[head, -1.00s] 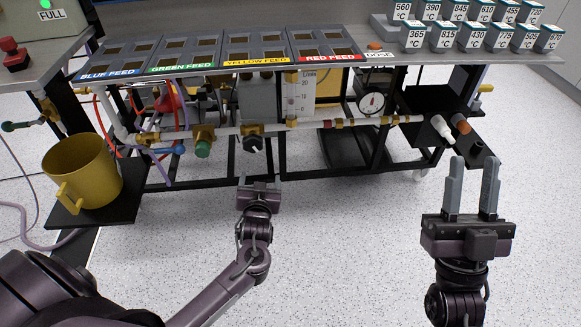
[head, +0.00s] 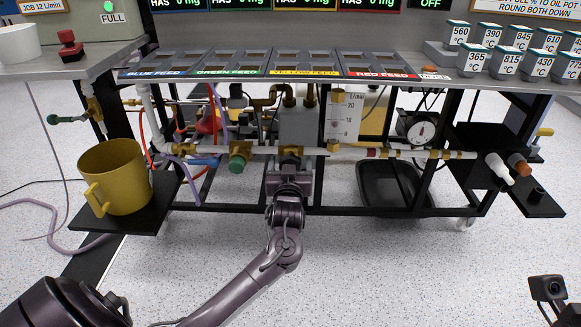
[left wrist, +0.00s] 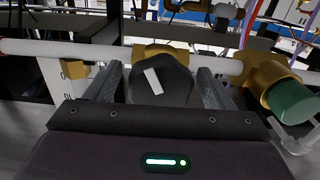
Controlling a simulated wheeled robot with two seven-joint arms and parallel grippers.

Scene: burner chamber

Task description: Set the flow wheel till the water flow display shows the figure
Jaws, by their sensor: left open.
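The flow wheel (left wrist: 160,80) is a dark knob with a white mark, in front of a brass fitting on the white pipe, in the left wrist view. My left gripper (left wrist: 158,88) is open, with one finger on each side of the wheel; I cannot tell whether they touch it. In the head view my left gripper (head: 290,170) is at the pipe and hides the wheel. The water flow display (head: 344,118) is a white upright scale marked L/min, with 0, 10 and 20, above the pipe. Its reading is too small to tell. My right gripper's fingers are out of view.
A sign (head: 41,6) at top left reads JOB 12 L/min. A green-capped valve (head: 238,163) is close left of my left gripper, and also shows in the wrist view (left wrist: 291,101). A yellow mug (head: 117,178) stands on the black shelf at left. A round dial (head: 419,130) is further right.

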